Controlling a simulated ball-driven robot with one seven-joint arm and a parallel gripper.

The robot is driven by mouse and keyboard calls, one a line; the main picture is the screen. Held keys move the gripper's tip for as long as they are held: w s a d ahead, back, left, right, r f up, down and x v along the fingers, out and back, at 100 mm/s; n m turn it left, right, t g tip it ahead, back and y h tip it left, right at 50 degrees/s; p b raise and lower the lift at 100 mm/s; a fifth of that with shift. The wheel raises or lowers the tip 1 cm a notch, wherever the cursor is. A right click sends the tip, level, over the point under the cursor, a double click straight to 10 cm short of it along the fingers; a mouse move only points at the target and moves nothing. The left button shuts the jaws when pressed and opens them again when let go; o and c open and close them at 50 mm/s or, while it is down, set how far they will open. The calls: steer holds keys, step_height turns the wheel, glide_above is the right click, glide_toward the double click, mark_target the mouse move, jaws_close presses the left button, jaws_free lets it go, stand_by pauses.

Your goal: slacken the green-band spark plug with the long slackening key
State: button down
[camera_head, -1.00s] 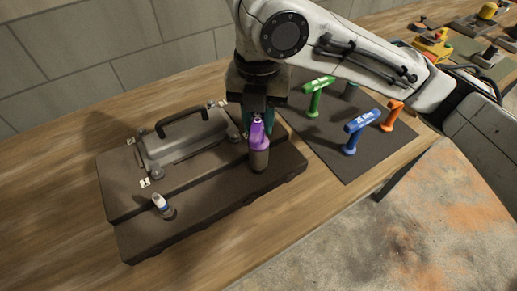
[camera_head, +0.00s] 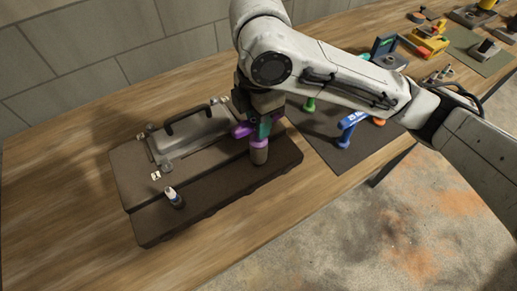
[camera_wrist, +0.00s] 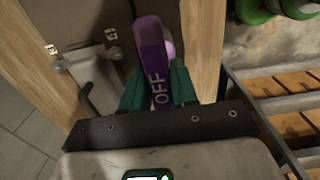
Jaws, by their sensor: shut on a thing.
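The purple key marked "OFF" (camera_wrist: 152,50) is between the green fingers of my gripper (camera_wrist: 157,85) in the wrist view. In the head view my gripper (camera_head: 263,128) is shut on the key's crosswise purple handle (camera_head: 242,130). The key's grey-brown socket (camera_head: 259,155) stands about upright at the right part of the dark engine block (camera_head: 215,198). Any plug under the socket is hidden, so I cannot see a green band. A white-topped plug with a blue band (camera_head: 173,197) stands at the block's front left.
A cover with a black handle (camera_head: 188,120) is on the block's back. Right of it, a dark mat holds a blue key (camera_head: 352,124), a green key (camera_head: 309,105) and an orange one (camera_head: 379,121), partly hidden by my arm. Bare bench lies left of the block.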

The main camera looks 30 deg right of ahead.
steer(key=n+b, duration=0.1)
steer(key=n, duration=0.2)
steer(key=shift+n, duration=0.3)
steer(key=n+b, duration=0.2)
steer(key=n, duration=0.2)
steer(key=shift+n, duration=0.3)
steer(key=n+b, duration=0.1)
steer(key=n, duration=0.3)
steer(key=shift+n+b, duration=0.3)
steer(key=shift+n, duration=0.1)
steer(key=n+b, duration=0.1)
steer(key=n, duration=0.3)
steer(key=shift+r, duration=0.1)
